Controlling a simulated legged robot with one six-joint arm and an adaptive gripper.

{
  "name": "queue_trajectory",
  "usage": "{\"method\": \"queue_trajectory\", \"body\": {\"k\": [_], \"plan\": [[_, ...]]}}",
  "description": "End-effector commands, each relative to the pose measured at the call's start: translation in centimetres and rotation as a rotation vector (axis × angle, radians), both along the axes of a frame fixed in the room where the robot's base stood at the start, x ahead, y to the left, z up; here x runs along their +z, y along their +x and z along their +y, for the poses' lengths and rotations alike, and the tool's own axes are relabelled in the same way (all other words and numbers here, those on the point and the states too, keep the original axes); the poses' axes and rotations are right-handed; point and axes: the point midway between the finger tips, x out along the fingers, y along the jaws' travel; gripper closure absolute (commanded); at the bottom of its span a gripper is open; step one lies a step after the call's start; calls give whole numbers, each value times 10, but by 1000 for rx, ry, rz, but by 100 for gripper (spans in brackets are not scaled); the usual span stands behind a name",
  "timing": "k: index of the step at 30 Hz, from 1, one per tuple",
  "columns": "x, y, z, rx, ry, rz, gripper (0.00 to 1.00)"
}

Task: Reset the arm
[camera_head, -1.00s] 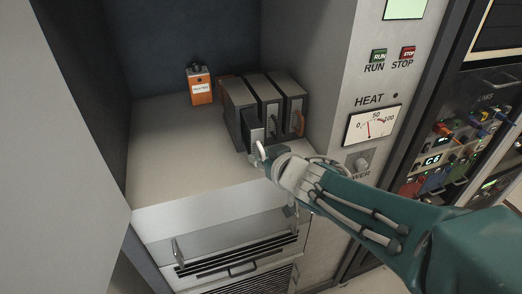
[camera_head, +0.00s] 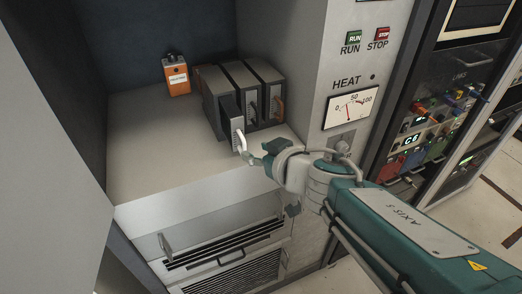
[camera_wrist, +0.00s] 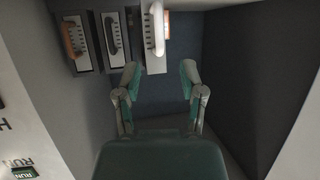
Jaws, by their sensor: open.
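My gripper (camera_head: 272,182) is open and empty in front of the cabinet shelf, its two teal fingers spread apart. In the wrist view my gripper (camera_wrist: 160,80) shows both fingers with nothing between them. The module with the white handle (camera_head: 231,117) sticks out farther than the two modules beside it. In the head view one finger is close to its white handle; I cannot tell whether they touch. In the wrist view the white-handled module (camera_wrist: 154,60) is beyond the fingers, with a gap visible.
The grey-handled module (camera_head: 239,84) and orange-handled module (camera_head: 269,82) stand on the shelf (camera_head: 150,160). An orange box (camera_head: 176,76) is at the back left. A HEAT gauge panel (camera_head: 352,107) is on the right. The shelf's left side is clear.

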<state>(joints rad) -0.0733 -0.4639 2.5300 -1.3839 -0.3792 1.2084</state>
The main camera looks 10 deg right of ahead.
Motion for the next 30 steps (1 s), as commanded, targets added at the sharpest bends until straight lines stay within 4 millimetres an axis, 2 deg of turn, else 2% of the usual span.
{"method": "queue_trajectory", "body": {"k": [6,11,13,16,18,22,27,30], "plan": [[3,-8,-4,-2,-1,1,48],[4,-8,-5,-6,-2,-1,48],[7,-6,-11,-39,-9,-15,48],[17,0,-32,-148,-36,-50,48],[23,1,-54,-257,-65,-62,48],[24,-7,-93,-444,-124,-21,48],[9,-36,-126,-604,-179,147,48],[-4,-60,-131,-635,-195,284,48]]}}
